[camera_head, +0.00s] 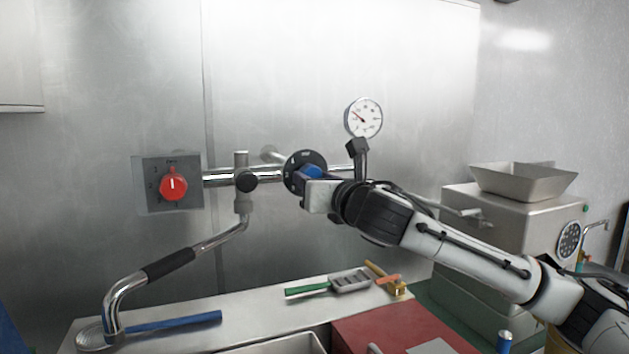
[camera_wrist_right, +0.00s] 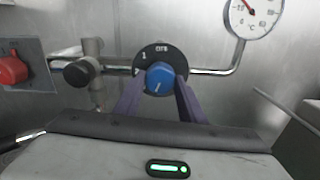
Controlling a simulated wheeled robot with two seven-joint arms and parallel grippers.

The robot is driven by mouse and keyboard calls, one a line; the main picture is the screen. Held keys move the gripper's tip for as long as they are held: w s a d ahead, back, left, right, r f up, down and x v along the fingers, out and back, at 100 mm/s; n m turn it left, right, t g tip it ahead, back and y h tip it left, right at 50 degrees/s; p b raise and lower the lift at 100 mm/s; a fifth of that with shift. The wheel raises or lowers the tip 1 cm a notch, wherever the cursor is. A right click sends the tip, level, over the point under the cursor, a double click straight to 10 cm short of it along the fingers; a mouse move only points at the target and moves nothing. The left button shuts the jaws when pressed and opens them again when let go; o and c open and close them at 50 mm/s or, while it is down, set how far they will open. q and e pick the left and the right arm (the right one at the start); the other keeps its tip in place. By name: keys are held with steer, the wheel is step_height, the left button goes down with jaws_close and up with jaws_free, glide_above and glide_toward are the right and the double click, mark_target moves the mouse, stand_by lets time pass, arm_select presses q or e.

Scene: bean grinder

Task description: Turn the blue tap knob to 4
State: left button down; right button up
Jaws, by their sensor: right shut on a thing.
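The blue tap knob (camera_wrist_right: 160,78) sits on a round black dial (camera_wrist_right: 148,54) on the wall pipe. The dial carries white marks; "OFF" and a "1" are readable in the right wrist view, and the 4 cannot be made out. In the head view the blue knob (camera_head: 313,172) is partly covered by my right gripper (camera_head: 316,182). In the right wrist view the two purple fingers of my right gripper (camera_wrist_right: 158,92) stand on either side of the knob, shut on it. A short white line on the knob points down and slightly left. My left gripper is not in view.
A red knob (camera_head: 173,186) on a grey plate is left of the tap. A chrome spout (camera_head: 170,264) reaches down left. The counter below holds a green-handled tool (camera_head: 308,290) and a red surface (camera_head: 395,326).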

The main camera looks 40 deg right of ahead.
steer(key=shift+f+n, duration=0.15)
steer(key=shift+n, duration=0.85)
steer(key=o, duration=1)
steer(key=shift+o, duration=0.2)
steer(key=b+v, duration=0.1)
steer(key=v, duration=0.9)
steer(key=shift+s, duration=0.2)
